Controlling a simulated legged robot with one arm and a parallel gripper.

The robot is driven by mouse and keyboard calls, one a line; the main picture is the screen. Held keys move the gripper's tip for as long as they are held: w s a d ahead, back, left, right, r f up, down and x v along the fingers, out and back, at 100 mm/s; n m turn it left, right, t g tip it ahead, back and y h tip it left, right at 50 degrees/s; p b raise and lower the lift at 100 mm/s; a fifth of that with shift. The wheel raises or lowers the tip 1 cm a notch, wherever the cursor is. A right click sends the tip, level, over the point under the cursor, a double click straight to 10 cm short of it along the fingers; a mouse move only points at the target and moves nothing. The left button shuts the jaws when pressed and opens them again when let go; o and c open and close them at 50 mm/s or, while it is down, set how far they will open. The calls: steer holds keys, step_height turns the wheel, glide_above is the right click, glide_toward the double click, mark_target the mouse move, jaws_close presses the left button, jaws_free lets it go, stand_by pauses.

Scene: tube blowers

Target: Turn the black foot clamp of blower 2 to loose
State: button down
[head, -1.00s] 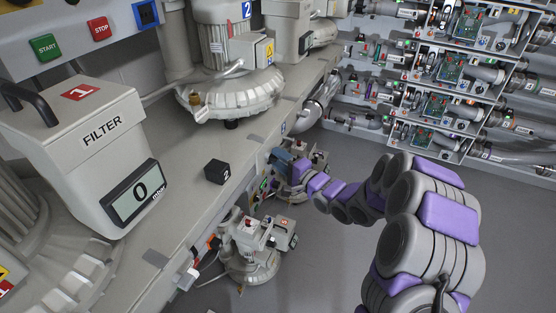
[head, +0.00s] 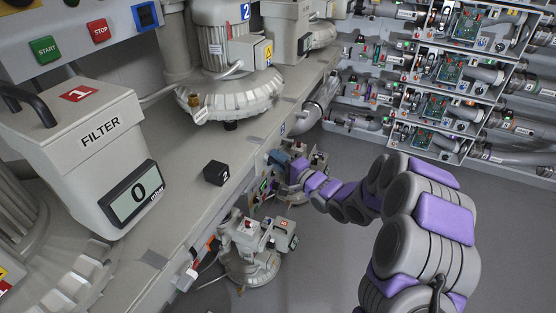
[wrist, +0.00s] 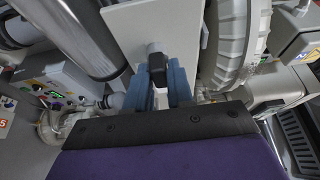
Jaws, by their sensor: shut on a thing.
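In the wrist view, my gripper (wrist: 158,88) has its two blue fingers on either side of a small black clamp piece (wrist: 156,64). The fingers are shut on it, in front of a pale plate (wrist: 125,28). In the head view, my gripper (head: 281,160) is at the front edge of the bench, partly hidden among equipment, and the clamp cannot be made out there. Blower 2 (head: 222,50), grey with a ribbed round housing and a blue 2 label, stands on the bench up and left of my gripper.
A black block (head: 216,172) lies on the bench (head: 190,215). The filter box (head: 95,150) of unit 1 stands at the left. A smaller blower (head: 250,255) stands lower, below the bench edge. Racks with pipes (head: 440,100) line the back right. The grey floor (head: 325,250) is open.

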steer(key=shift+f+n, duration=0.15)
steer(key=shift+n, duration=0.15)
steer(key=shift+s+n+g+y+b, duration=0.1)
steer(key=shift+n+g+y+b, duration=0.8)
steer(key=shift+n, duration=2.65)
steer(key=shift+w+n+g+y+p, duration=0.15)
steer(key=shift+n+g+y, duration=0.3)
steer(key=shift+n+y, duration=2.2)
steer(key=shift+s+n+g+y+b, duration=0.25)
steer(key=shift+n+g, duration=0.4)
steer(key=shift+n, duration=3.85)
steer(key=shift+w+n, duration=0.1)
steer(key=shift+n, duration=0.2)
steer(key=c, duration=1.1)
jaws_free()
